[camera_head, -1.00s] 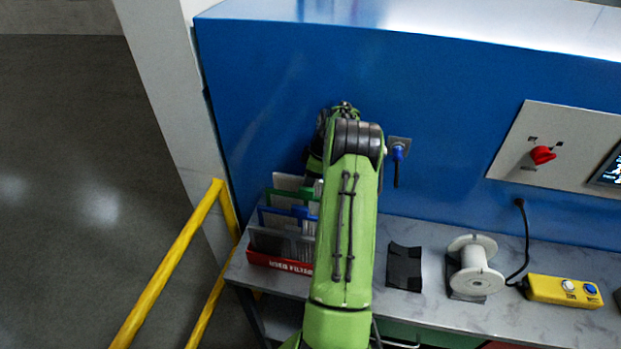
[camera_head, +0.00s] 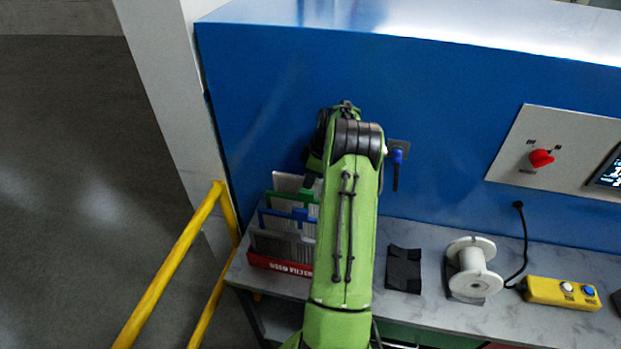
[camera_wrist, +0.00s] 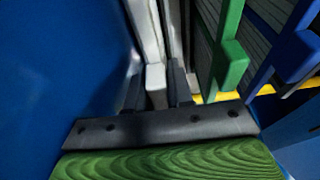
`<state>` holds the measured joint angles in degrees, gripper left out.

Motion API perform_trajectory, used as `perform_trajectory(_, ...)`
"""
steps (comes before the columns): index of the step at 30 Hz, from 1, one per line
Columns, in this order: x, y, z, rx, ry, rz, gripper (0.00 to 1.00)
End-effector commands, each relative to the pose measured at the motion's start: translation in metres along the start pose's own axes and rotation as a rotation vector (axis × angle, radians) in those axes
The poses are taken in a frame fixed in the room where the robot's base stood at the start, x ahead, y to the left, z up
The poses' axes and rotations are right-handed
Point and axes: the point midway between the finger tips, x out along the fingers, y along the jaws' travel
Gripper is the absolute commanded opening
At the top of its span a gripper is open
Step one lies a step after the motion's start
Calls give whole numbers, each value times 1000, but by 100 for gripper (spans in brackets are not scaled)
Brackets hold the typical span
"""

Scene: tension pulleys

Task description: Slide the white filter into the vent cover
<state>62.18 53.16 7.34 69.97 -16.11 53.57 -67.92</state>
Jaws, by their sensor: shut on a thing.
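The white filter (camera_wrist: 146,30) stands on edge in the wrist view, with its white tab (camera_wrist: 156,78) between my fingers. My gripper (camera_wrist: 156,90) is shut on that tab. In the head view, the upper part of the white filter (camera_head: 287,182) shows behind the green-framed filter, left of my arm. My fingertips are hidden behind my arm there. I cannot make out the vent cover in either view.
A red holder (camera_head: 278,265) on the grey bench holds green (camera_head: 283,196), blue (camera_head: 275,213) and grey (camera_head: 272,234) framed filters close beside the white one. A blue machine wall (camera_head: 260,110) rises behind. A black block (camera_head: 404,270), white spool (camera_head: 472,268) and yellow button box (camera_head: 560,291) stand right.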

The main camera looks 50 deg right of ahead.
Motion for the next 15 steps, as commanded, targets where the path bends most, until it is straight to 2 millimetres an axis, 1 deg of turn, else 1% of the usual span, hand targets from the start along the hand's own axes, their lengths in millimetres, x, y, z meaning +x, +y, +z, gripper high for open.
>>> perform_trajectory(15,-16,0,-4,0,-1,0,0)
